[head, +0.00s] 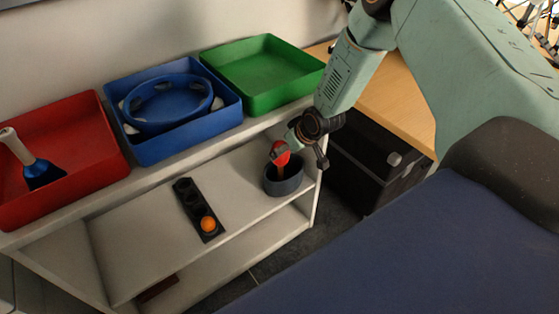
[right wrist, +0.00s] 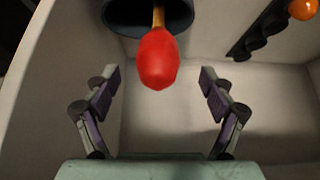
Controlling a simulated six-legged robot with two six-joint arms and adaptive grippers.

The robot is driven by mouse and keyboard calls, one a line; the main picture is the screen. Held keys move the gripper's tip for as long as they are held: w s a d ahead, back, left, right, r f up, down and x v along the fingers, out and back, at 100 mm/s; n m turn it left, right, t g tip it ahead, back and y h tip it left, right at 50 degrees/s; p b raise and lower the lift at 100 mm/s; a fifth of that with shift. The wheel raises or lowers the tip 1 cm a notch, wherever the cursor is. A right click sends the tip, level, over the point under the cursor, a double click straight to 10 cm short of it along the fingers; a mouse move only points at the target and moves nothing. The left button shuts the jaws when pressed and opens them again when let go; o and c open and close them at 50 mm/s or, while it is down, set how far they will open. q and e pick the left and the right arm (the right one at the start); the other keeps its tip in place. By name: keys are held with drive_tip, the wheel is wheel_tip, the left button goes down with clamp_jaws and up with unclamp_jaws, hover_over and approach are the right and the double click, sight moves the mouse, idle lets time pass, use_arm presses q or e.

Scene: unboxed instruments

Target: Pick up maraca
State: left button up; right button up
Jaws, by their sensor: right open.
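A red maraca (head: 280,153) stands in a dark round cup (head: 285,182) at the right end of the shelf's middle level. In the right wrist view the red head of the maraca (right wrist: 158,60) faces me, with its light wooden handle in the dark cup (right wrist: 180,17). My right gripper (right wrist: 158,80) is open, its two fingers apart on either side of the maraca's head and a little short of it. In the head view my right gripper (head: 306,142) is beside the maraca and partly hidden by its own wrist. My left gripper is not in view.
On the shelf top stand a red tray (head: 95,128) with a blue bell, a blue tray (head: 170,153) with a blue tambourine, and an empty green tray (head: 262,75). A black holder (head: 190,197) with an orange ball (head: 208,224) lies left of the cup. A black case (head: 370,165) stands to the right.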

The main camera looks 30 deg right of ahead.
sight(280, 166)
drive_tip(key=b+x, duration=0.3)
drive_tip(key=x, duration=0.2)
drive_tip(key=shift+d+b, duration=0.15)
drive_tip(key=shift+b, duration=0.2)
drive_tip(key=shift+w+f, duration=0.1)
drive_tip(key=shift+w, duration=0.05)
drive_tip(key=shift+c, duration=0.2)
drive_tip(key=c, duration=1.2)
